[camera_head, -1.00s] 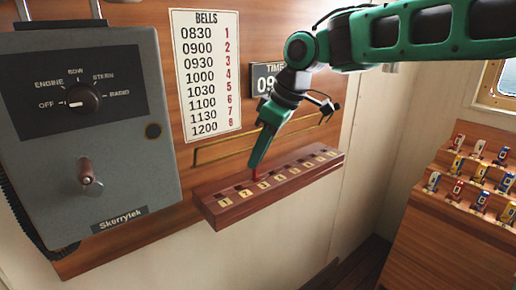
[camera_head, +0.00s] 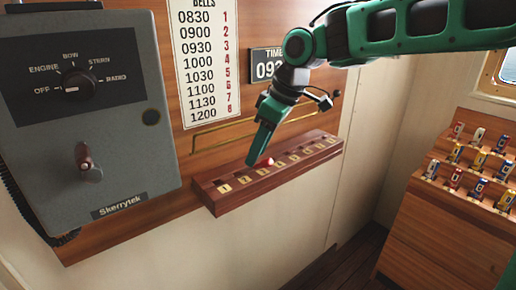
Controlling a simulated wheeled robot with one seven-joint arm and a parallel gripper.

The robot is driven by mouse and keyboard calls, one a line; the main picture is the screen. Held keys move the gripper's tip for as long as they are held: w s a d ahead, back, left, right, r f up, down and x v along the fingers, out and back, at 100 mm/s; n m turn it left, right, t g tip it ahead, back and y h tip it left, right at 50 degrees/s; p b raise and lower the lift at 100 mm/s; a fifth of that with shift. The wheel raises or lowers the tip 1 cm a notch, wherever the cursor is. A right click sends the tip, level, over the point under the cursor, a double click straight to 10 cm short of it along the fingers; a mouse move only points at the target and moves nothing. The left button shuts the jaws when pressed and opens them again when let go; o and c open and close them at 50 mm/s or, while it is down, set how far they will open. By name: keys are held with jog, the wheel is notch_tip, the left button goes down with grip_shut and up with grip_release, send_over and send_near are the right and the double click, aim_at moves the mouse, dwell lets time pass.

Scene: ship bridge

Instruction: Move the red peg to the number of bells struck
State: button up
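The red peg (camera_head: 267,162) stands in the wooden rack (camera_head: 230,205), behind the label 3; its round top shows. The rack has a row of numbered labels starting with 1 at the left. My gripper (camera_head: 255,162) points down just left of the peg, its tips close above the rack. I see its fingers from the side, so their gap is hidden. The bells chart (camera_head: 205,65) pairs times from 0830 to 1200 with red numbers 1 to 8. The time sign (camera_head: 265,63) starts with 09; my arm covers its right part.
A grey Skerrytek control box (camera_head: 85,120) with a knob and a lever is on the wall at left. A brass rail (camera_head: 215,138) runs above the rack. A stepped wooden stand (camera_head: 440,220) with several small coloured items is at right.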

jog(key=shift+d+r, duration=0.15)
jog(key=shift+r, duration=0.5)
jog(key=v, duration=0.9)
jog(key=shift+d+r, duration=0.15)
jog(key=shift+r, duration=0.05)
jog(key=shift+s, duration=0.1)
jog(key=s+d+f+m+h, duration=0.1)
jog(key=s+d+f+m, duration=0.3)
jog(key=d, duration=0.6)
jog(key=s+d+f+m+h, duration=0.1)
jog(key=s+d+f+m, duration=0.1)
jog(key=d+f+m, duration=0.55)
jog(key=s+d+f+m+g+h, duration=0.1)
jog(key=s+d+f+m, duration=0.3)
jog(key=s+d, duration=0.3)
jog(key=s+d+f+m+g, duration=0.1)
jog(key=s+d+f+m, duration=0.2)
jog(key=s+d+f, duration=0.4)
jog(key=s+d, duration=0.1)
jog(key=s, duration=0.5)
jog(key=shift+s+d+f+m+h, duration=0.15)
jog(key=shift+s+d+m+h, duration=0.15)
jog(key=shift+m+h, duration=0.1)
